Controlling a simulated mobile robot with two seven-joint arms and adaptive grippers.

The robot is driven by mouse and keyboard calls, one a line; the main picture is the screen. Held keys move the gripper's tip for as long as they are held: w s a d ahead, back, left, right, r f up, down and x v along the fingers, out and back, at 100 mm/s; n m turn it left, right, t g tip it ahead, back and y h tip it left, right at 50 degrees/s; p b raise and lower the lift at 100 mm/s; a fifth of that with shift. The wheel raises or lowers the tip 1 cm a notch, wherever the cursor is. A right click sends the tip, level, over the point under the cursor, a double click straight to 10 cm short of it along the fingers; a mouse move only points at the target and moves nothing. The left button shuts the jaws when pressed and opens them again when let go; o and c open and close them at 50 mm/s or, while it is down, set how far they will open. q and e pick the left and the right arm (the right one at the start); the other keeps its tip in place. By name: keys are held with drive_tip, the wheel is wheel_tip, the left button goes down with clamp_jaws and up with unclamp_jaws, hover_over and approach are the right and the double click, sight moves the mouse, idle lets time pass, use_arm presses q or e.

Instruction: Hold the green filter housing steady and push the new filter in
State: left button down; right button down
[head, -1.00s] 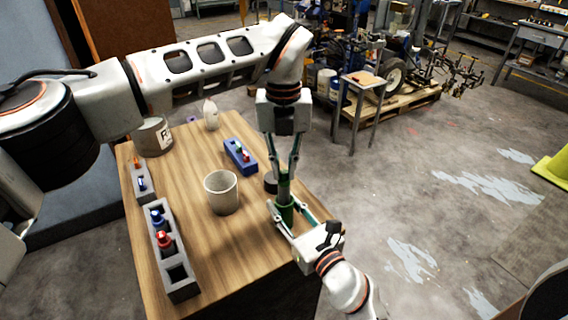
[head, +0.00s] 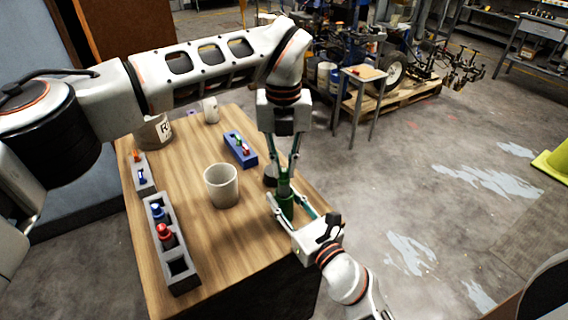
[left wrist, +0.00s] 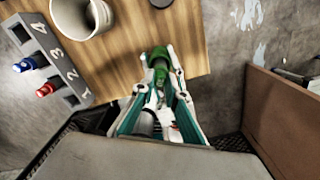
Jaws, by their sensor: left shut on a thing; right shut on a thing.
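The green filter housing (head: 286,207) stands upright near the right edge of the wooden table. My right gripper (head: 293,212) comes in from the lower right and is shut on the housing. My left gripper (head: 284,178) points straight down above it and is shut on a thin part, likely the filter, right over the housing's top. The fingers hide most of that part, and I cannot tell how deep it sits. In the left wrist view the green housing (left wrist: 158,56) shows just beyond the fingertips of my left gripper (left wrist: 162,88).
A beige cup (head: 221,186) stands on the table (head: 205,250) left of the grippers. A numbered grey rack (head: 181,279) with blue and red pieces lies at the left edge. A blue block (head: 240,149) and a white container (head: 210,110) are farther back. The table's front middle is clear.

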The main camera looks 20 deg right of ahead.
sight(284, 182)
use_arm(q)
drive_tip(key=shift+f, duration=2.65)
idle(0.6)
drive_tip(key=c, duration=1.9)
unclamp_jaws()
drive_tip(key=shift+o, duration=1.4)
drive_tip(key=shift+r, duration=3.5)
use_arm(e)
drive_tip(key=c, duration=1.4)
unclamp_jaws()
drive_tip(key=shift+c, duration=0.2)
